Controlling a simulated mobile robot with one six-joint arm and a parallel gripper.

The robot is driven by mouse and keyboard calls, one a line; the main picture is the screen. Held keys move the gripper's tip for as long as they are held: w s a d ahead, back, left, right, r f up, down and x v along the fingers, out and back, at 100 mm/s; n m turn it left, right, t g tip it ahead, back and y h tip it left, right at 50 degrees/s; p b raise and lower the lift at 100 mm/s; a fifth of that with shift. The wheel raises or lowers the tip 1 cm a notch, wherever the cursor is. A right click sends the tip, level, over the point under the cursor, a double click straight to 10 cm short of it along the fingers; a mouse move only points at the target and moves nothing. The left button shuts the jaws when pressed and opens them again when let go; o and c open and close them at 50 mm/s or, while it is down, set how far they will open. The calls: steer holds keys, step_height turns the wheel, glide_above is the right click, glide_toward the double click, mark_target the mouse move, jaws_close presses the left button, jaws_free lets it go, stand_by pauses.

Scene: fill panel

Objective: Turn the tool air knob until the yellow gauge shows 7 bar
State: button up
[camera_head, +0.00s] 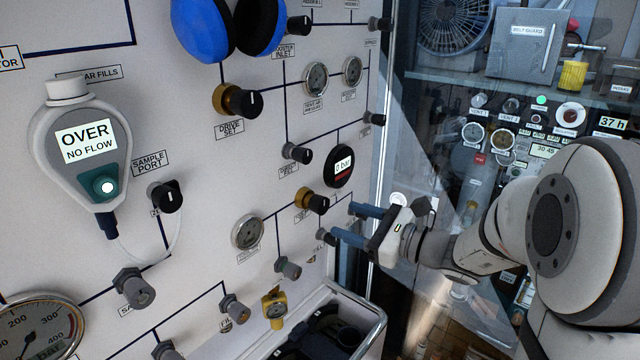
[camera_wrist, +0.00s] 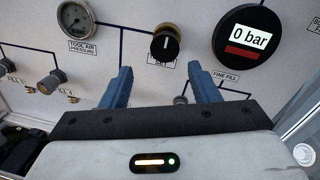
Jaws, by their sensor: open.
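The tool air knob (camera_head: 312,201), black with a brass collar, is on the white panel. It also shows in the wrist view (camera_wrist: 165,42) with its white mark near upright; its label is partly hidden. My gripper (camera_head: 352,224) is open and empty, with blue fingers pointing at the panel to the right of the knob. In the wrist view the knob is beyond and between the fingertips (camera_wrist: 160,76), apparently not between the fingers.
A round tool air pressure gauge (camera_wrist: 75,18) is left of the knob. A black display (camera_wrist: 247,38) reading 0 bar is right of it. Smaller knobs (camera_head: 327,237) and fittings (camera_head: 288,268) are close below. A metal-rimmed bin (camera_head: 372,340) stands below the panel.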

mark_target(325, 206)
steer(key=x, duration=0.2)
steer(key=p+x, duration=0.1)
steer(key=x, duration=0.5)
steer(key=shift+w+d+r, duration=0.25)
steer(key=shift+w+r, duration=0.05)
steer(key=shift+c, duration=0.4)
steer(key=c, duration=0.9)
steer(key=shift+o, duration=0.2)
steer(key=m+t+p, duration=0.1)
steer(key=m, duration=0.3)
steer(key=shift+r+m, duration=0.1)
steer(key=shift+m, duration=0.3)
